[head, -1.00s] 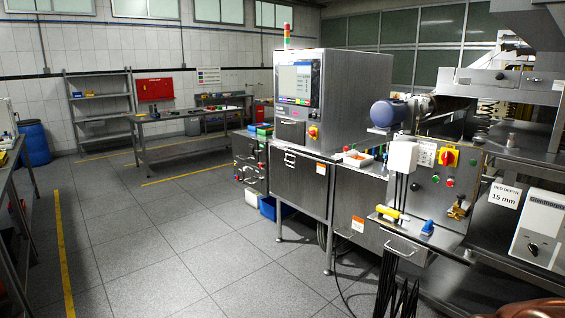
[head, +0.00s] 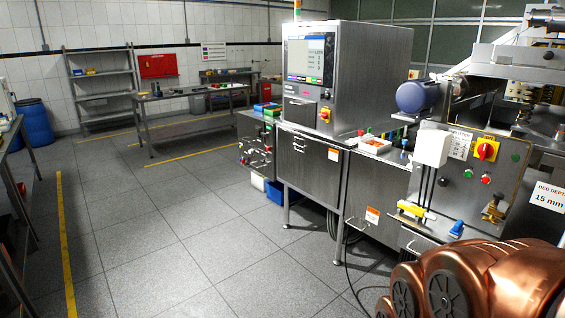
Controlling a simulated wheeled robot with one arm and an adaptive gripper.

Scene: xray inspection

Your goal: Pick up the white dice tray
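A small white tray (head: 373,150) with orange-red contents sits on the steel counter to the right of the inspection cabinet. It looks like the dice tray, but the contents are too small to make out. Copper-coloured links of my arm fill the bottom right corner, well in front of and below the tray. My gripper itself is not in view.
The steel inspection cabinet (head: 350,70) with a screen stands left of the tray. A blue motor (head: 422,97) and a control box (head: 480,185) stand to its right. Green and blue bins (head: 268,108) are left of the cabinet. The grey floor (head: 190,250) in front is open.

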